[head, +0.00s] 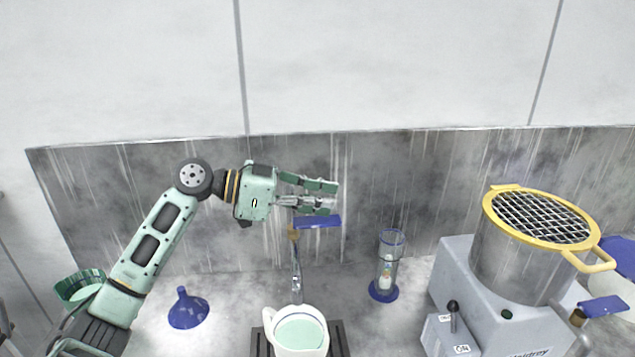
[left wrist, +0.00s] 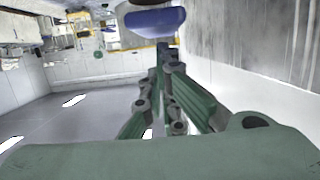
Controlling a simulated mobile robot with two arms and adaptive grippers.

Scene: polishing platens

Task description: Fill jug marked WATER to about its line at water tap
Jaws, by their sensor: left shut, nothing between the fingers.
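A white jug (head: 270,324) stands upright on a dark grate (head: 340,340) at the bottom centre of the head view. Its inside looks pale green; I cannot tell how full it is, and no WATER mark or line shows. The tap (head: 296,262) rises behind the jug, its spout end over the jug's back rim. Its blue lever (head: 317,222) is at the top. My left gripper (head: 335,196) is shut and empty, close to the lever; I cannot tell whether they touch. In the left wrist view a blue lever (left wrist: 155,22) shows beyond the fingers (left wrist: 170,62). My right gripper is out of view.
A glass cylinder on a blue base (head: 384,291) stands to the right. A grey machine with a yellow-rimmed steel pot (head: 518,270) fills the right side.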

